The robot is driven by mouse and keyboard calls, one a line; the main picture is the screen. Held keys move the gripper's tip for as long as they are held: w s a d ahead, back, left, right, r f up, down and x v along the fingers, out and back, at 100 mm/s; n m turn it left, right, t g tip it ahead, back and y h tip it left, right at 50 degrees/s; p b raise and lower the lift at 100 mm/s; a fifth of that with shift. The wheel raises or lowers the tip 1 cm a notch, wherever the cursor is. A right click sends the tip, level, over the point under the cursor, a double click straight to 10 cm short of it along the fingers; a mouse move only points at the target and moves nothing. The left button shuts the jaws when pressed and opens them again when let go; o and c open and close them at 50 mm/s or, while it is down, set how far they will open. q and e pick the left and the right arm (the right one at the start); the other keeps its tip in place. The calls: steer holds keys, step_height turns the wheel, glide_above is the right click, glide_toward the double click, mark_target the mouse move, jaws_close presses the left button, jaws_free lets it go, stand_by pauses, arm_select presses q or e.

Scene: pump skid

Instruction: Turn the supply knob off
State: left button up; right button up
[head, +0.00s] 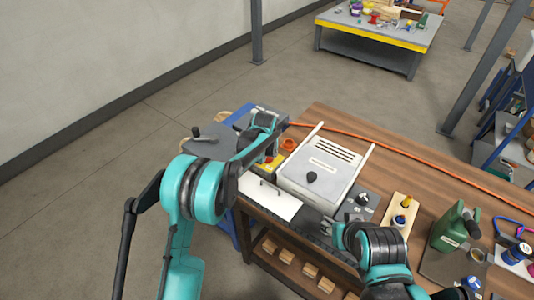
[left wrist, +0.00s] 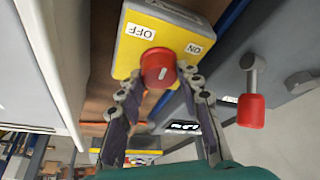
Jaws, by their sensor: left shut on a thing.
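The supply knob (left wrist: 158,68) is a red round knob on a yellow box (left wrist: 165,30), seen in the left wrist view. The box has an OFF label (left wrist: 140,31) at left and an ON label (left wrist: 194,49) at right. A short pale mark on the knob slants up and right, nearer the ON side. My left gripper (left wrist: 160,82) is shut on the knob, with a finger on each side. In the head view the yellow box (head: 272,162) is partly hidden by my left arm. My right gripper (head: 328,227) is near the bench's front edge; its jaws are unclear.
A red-handled lever (left wrist: 251,108) stands right of the box in the left wrist view. A pale cabinet (head: 320,170) stands right of the box in the head view. A white panel (head: 268,196) lies in front. A green can (head: 452,228) stands at right.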

arm_select(q)
steer(key=n, duration=0.2)
steer(key=n+y, duration=0.1)
steer(key=n, duration=0.1)
steer(key=shift+d+y, duration=0.2)
steer(key=shift+y, duration=0.1)
steer(key=shift+n+g+y, duration=0.3)
steer(key=shift+n+y, duration=0.3)
steer(key=shift+n, duration=1.1)
steer(key=shift+p, duration=0.3)
steer(key=o, duration=1.2)
steer(key=shift+c, duration=0.2)
steer(key=shift+r, duration=0.1)
steer(key=v, duration=1.1)
steer(key=shift+d+r, duration=0.2)
steer(key=shift+r, duration=0.2)
